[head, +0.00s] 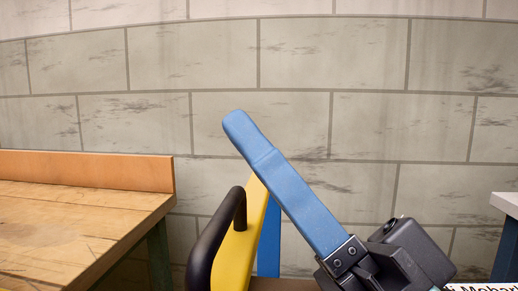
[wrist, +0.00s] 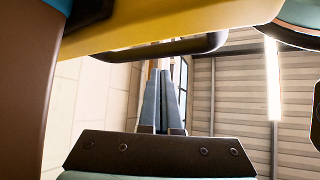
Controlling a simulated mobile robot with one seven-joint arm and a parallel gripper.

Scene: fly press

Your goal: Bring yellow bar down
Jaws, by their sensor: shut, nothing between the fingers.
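The yellow bar (head: 241,246) rises at the lower middle of the head view, tilted, with a black handle (head: 209,238) on its left side. My gripper (head: 236,122) has its blue fingers shut together and empty, slanting up and left across the bar's top end and partly hiding it. In the wrist view the yellow bar (wrist: 190,33) crosses the top of the picture, with the black handle (wrist: 165,48) under it. My shut fingers (wrist: 160,77) point up toward the handle there; whether they touch it I cannot tell.
A wooden workbench (head: 75,215) with an orange back board (head: 90,170) stands at the left. A blue upright (head: 269,243) shows behind the yellow bar. A pale tabletop edge (head: 507,203) is at the far right. The block wall behind is bare.

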